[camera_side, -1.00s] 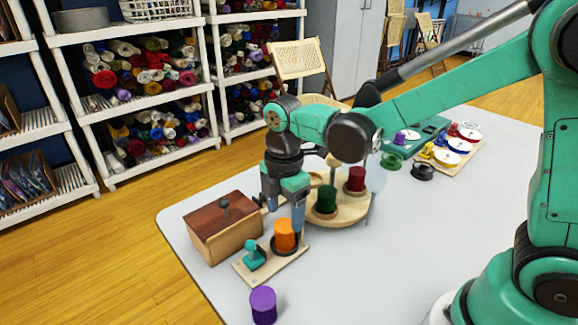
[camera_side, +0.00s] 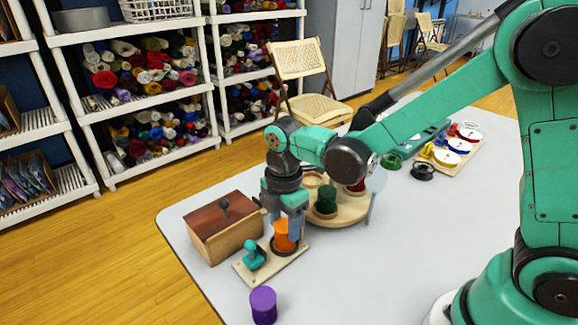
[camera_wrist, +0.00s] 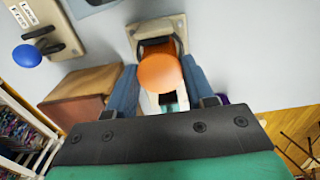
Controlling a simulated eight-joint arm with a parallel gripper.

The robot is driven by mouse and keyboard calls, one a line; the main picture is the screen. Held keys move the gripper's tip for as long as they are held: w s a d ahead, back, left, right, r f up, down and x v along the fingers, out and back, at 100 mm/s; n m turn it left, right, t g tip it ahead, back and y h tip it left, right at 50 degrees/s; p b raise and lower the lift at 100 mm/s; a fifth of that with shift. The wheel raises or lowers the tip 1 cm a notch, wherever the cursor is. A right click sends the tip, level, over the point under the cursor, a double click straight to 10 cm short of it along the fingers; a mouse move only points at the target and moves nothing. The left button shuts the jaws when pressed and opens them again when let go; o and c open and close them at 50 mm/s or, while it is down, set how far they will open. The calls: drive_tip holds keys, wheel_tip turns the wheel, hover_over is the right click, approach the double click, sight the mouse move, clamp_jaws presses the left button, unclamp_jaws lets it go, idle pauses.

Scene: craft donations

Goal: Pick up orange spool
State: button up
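In the wrist view the spool's round orange top (camera_wrist: 160,73) shows between the two blue fingers of my gripper (camera_wrist: 159,70). The fingers are spread, one on each side of the spool. I cannot tell whether either finger touches it.
A wooden box (camera_side: 226,238) with a dark red-brown lid stands close on the left. A round wooden stand (camera_side: 345,214) with green (camera_side: 326,200) and red spools is behind right. A purple spool (camera_side: 263,305) stands in front. The tabletop on the right is largely clear.

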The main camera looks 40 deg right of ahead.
sight(284, 225)
drive_tip(key=shift+r, duration=3.75)
